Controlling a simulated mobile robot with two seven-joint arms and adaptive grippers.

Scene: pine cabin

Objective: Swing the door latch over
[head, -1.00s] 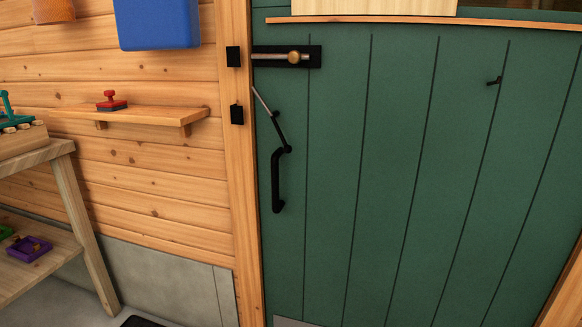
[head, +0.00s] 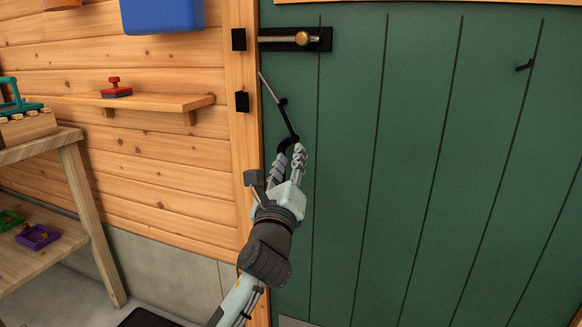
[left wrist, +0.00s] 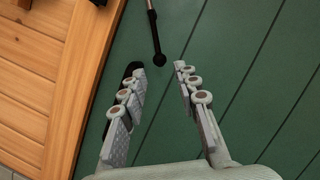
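The door latch (head: 288,121) is a thin bar on the green door, black on its lower part and silver at its upper tip. It slants from upper left to lower right, its tip near the door's left edge. A black keeper block (head: 242,102) is on the wooden post, left of the latch and apart from it. My left gripper (head: 290,150) is open just below the latch's lower end. In the left wrist view, that round black end of the latch (left wrist: 158,50) shows just beyond the gap between the open fingertips (left wrist: 159,69). My right gripper is not in view.
A sliding bolt (head: 302,39) with a brass knob sits above the latch. The black door handle (left wrist: 131,68) is partly hidden behind a left finger. A small shelf (head: 150,103) with a red stamp (head: 116,88) is on the wall at left. The door to the right is mostly clear.

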